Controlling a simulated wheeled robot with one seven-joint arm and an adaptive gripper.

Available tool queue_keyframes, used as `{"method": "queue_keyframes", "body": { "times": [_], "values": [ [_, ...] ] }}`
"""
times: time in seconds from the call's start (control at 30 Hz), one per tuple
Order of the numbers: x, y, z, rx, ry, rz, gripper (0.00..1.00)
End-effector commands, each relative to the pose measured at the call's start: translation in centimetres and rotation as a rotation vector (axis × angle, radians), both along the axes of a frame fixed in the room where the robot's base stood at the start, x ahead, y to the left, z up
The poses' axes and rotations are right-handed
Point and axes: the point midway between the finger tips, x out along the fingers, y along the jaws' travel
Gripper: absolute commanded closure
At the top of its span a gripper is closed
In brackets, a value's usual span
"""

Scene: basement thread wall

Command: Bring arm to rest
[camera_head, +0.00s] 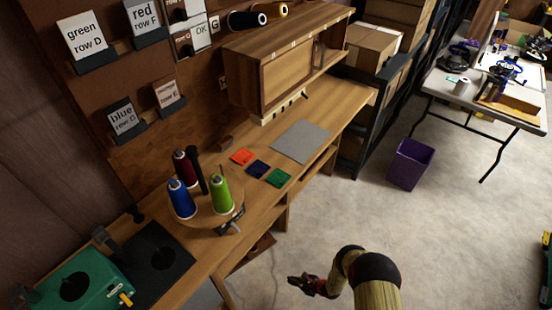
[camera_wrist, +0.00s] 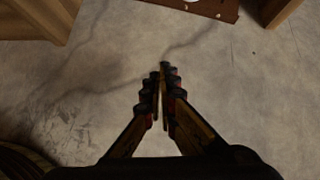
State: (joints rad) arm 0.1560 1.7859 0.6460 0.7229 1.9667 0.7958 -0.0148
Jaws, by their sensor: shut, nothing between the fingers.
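My gripper (camera_head: 306,285) hangs over the bare floor in front of the wooden workbench (camera_head: 345,105), at the bottom of the head view. My arm is bent at the lower middle of that view. In the wrist view the two fingers of my gripper (camera_wrist: 162,75) meet at their tips, with nothing between them. Below them is only grey floor (camera_wrist: 235,75).
The bench holds a round stand with blue (camera_head: 181,198), green (camera_head: 221,194) and dark red spools, colored squares, a grey mat (camera_head: 301,141) and a green machine (camera_head: 75,288). A purple bin (camera_head: 410,164) stands on the floor.

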Motion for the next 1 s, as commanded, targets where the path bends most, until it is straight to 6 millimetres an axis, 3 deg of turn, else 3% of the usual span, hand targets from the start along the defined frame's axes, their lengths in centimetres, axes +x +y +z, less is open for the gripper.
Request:
{"method": "queue_keyframes", "body": {
  "times": [0.27,0.43,0.57,0.7,0.87,1.0],
  "values": [
    [-4.5,1.7,-0.1,0.02,0.04,0.118,1.0],
    [-8.6,2.8,0.1,0.04,0.081,0.206,1.0],
    [-11.1,3.6,1.7,0.062,0.105,0.31,1.0],
    [-11.9,4.0,5.0,0.08,0.105,0.44,1.0],
    [-11.1,3.8,9.8,0.09,0.083,0.586,1.0],
    [-9.6,3.1,15.7,0.087,0.046,0.735,1.0]
  ]
}}
